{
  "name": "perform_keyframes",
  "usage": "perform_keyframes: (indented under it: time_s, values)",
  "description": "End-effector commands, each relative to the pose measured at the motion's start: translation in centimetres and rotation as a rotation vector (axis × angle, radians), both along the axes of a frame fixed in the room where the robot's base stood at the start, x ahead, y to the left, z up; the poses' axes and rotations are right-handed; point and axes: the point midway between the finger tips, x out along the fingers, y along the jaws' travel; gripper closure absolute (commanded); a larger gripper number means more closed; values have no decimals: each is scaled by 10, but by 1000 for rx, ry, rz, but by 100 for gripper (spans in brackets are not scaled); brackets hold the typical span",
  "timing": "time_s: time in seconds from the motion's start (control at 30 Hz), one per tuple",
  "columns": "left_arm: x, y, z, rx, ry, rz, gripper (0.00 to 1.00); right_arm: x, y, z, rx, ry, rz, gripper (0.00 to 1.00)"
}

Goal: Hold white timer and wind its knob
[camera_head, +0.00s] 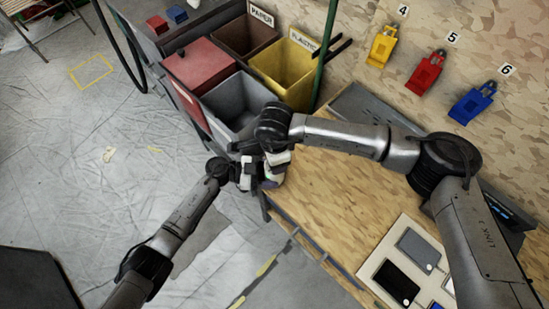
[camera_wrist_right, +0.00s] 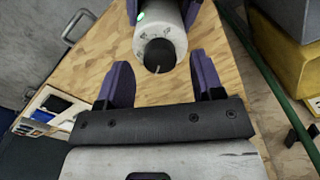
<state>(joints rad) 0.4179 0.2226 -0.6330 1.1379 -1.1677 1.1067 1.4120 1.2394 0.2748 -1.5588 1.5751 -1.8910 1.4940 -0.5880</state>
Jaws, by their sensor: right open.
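The white timer (camera_wrist_right: 162,25) shows in the right wrist view as a white cylinder with a black knob (camera_wrist_right: 159,55) facing me and a small green light on its side. The purple fingers of my left gripper (camera_wrist_right: 163,9) sit on both sides of its body and hold it. My right gripper (camera_wrist_right: 160,64) is open, its two purple fingers spread to the left and right of the knob with visible gaps. In the head view my left gripper (camera_head: 252,178) and right gripper (camera_head: 273,168) meet at the bench's left edge; the timer is mostly hidden between them.
A wooden workbench (camera_head: 315,185) lies on the right, with a pale board (camera_head: 383,258) holding dark panels. Grey (camera_head: 241,98), yellow (camera_head: 283,65), brown and red bins stand behind the grippers. Coloured tags (camera_head: 426,70) hang on the wall. The sheeted floor (camera_head: 110,190) at left is mostly clear.

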Motion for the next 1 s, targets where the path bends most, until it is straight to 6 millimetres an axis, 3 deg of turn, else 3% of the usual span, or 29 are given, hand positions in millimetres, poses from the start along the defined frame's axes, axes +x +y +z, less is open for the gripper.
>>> perform_keyframes:
  time_s: [0.3,0.5,0.7,1.0]
  values:
    - [0,0,0,0,0,0,60,1,0,60,2,-3,0,39]
    - [0,0,0,0,0,0,60,0,0,88,2,-2,2,39]
    - [0,0,0,0,0,0,60,0,0,101,1,-1,1,39]
    - [0,0,0,0,0,0,60,0,0,104,1,0,1,39]
